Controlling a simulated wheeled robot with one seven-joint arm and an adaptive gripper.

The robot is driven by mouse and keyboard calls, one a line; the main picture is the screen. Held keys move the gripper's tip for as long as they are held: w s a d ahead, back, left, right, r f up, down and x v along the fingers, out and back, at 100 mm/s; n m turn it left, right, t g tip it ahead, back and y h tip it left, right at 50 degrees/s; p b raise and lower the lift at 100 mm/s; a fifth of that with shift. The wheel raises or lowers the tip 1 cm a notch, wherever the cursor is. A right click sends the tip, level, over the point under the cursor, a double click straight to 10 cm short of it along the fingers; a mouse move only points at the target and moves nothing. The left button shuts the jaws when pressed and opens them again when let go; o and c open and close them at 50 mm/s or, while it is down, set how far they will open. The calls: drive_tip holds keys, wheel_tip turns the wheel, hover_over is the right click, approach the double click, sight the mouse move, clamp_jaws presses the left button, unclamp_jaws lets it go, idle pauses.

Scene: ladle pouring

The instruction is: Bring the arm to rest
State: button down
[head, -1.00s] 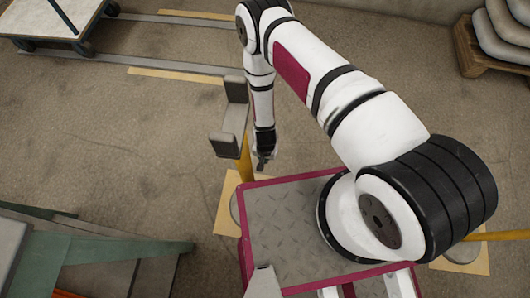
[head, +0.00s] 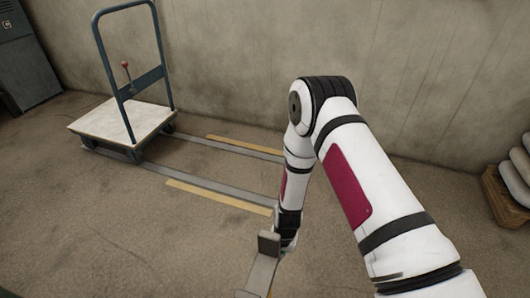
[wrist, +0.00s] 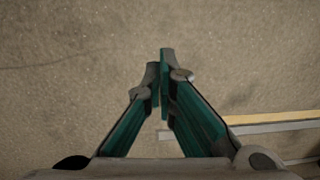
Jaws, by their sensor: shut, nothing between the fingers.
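My arm bends at its elbow and hangs down in the head view. My gripper (wrist: 161,78) points at the floor in the wrist view. Its two green and grey fingers meet at the tips, with nothing between them. In the head view the gripper is small and mostly hidden behind a grey bracket (head: 262,272). I cannot tell whether the two touch. No ladle is in view.
A flat trolley (head: 122,125) with a blue handle stands on the floor at the upper left, by grey rails (head: 215,189) and yellow strips. Sacks (head: 517,178) lie on a wooden pallet (head: 508,198) at the right. Bare floor lies under the fingers.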

drive_tip(key=w+d+r+n, duration=0.1)
drive_tip(key=w+r, duration=0.1)
drive_tip(key=r, duration=0.7)
drive_tip(key=w+d+r, duration=0.1)
drive_tip(key=w+r, duration=0.1)
drive_tip(key=r, duration=0.8)
drive_tip(key=s+d+r+n, duration=0.1)
drive_tip(key=s+d+r, duration=0.15)
drive_tip(key=r, duration=0.55)
drive_tip(key=s+d+r, duration=0.1)
drive_tip(key=s+r, duration=0.3)
drive_tip(key=r, duration=0.4)
drive_tip(key=s+d+r+n, duration=0.1)
drive_tip(key=s+d+r, duration=0.15)
drive_tip(key=r, duration=0.55)
drive_tip(key=s+d+r, duration=0.2)
drive_tip(key=s+r, duration=0.1)
drive_tip(key=s, duration=0.5)
drive_tip(key=s+d+r, duration=0.2)
drive_tip(key=s+r, duration=0.2)
drive_tip(key=s, duration=0.4)
drive_tip(key=s+d+r, duration=0.2)
drive_tip(key=s+r, duration=0.1)
drive_tip(key=s, duration=0.5)
wheel_tip(320, 180, up, 34)
drive_tip(key=n+t+p, duration=0.1)
drive_tip(key=t+p, duration=0.3)
drive_tip(key=p, duration=2.7)
drive_tip(key=shift+d+f+h+p, duration=0.2)
drive_tip(key=shift+d+h+p, duration=0.2)
